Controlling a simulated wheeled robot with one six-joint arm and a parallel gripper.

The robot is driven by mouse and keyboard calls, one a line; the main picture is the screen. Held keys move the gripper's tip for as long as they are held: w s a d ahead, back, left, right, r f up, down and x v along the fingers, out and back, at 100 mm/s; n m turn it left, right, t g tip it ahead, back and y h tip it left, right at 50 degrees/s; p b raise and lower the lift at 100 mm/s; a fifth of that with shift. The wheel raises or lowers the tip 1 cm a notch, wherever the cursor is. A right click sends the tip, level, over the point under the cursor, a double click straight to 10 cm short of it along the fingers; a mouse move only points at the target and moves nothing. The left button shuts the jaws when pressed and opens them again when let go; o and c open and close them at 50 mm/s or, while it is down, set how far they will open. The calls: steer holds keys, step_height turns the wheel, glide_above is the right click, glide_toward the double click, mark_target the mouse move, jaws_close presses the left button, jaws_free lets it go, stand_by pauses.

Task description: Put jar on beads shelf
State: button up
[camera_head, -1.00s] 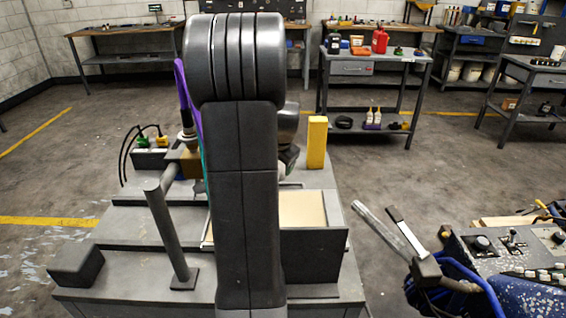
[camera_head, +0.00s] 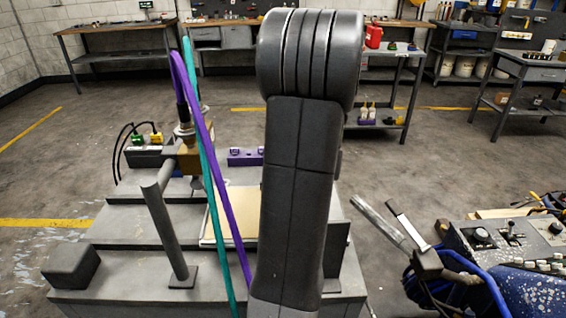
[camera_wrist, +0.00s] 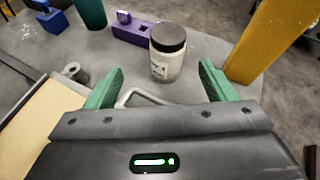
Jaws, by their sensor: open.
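In the wrist view a pale, cloudy jar (camera_wrist: 166,65) with a dark lid stands upright on a grey surface, just beyond and between my fingertips. My gripper (camera_wrist: 160,82) has its green fingers spread apart with nothing held between them. In the head view the jar and my gripper are hidden behind my arm. No shelf that I can identify as the beads shelf shows; a grey workbench with a lower shelf (camera_head: 392,119) holding small bottles stands at the back right.
A purple block (camera_wrist: 140,33) stands behind the jar to the left, also seen in the head view (camera_head: 245,157). A yellow post (camera_wrist: 262,42) stands close on the right. A grey pole (camera_head: 165,230) and purple and teal hoses (camera_head: 212,165) rise at left.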

steer(key=shift+m+t, duration=0.4)
steer(key=shift+m, duration=0.5)
steer(key=x, duration=1.4)
steer(key=shift+w+d+r+p, duration=0.2)
steer(key=shift+d+p, duration=0.15)
steer(key=shift+d, duration=0.05)
